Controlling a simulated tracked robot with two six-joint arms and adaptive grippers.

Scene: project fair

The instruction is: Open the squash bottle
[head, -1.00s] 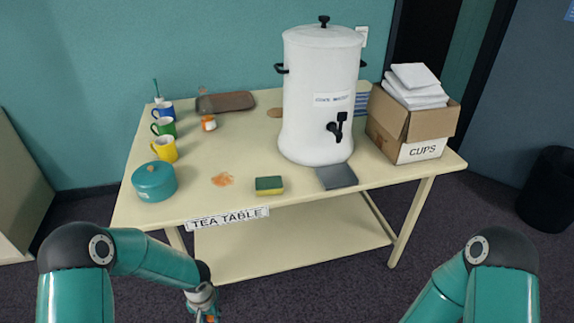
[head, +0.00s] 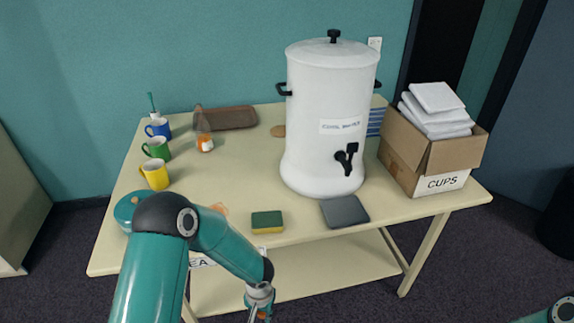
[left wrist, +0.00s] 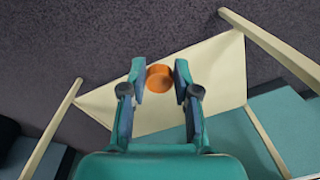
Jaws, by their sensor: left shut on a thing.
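The squash bottle seems to be the small clear vessel (head: 204,143) on the table's far left part, with orange at its base, a white label and a faint see-through upper part. I cannot make out a cap on it. My left gripper (left wrist: 160,82) is shut on a round orange thing (left wrist: 160,77), perhaps a cap. In the head view the left gripper (head: 261,311) is low, in front of the table's front edge and apart from the bottle, its fingertips cut off by the frame. My right gripper is out of view.
The cream table (head: 240,180) bears a white urn (head: 325,110), a cups box (head: 435,165), blue (head: 157,128), green (head: 156,148) and yellow (head: 154,174) mugs, a brown tray (head: 230,118), a sponge (head: 267,222) and a grey pad (head: 344,211). My left arm partly hides a teal pot (head: 126,208).

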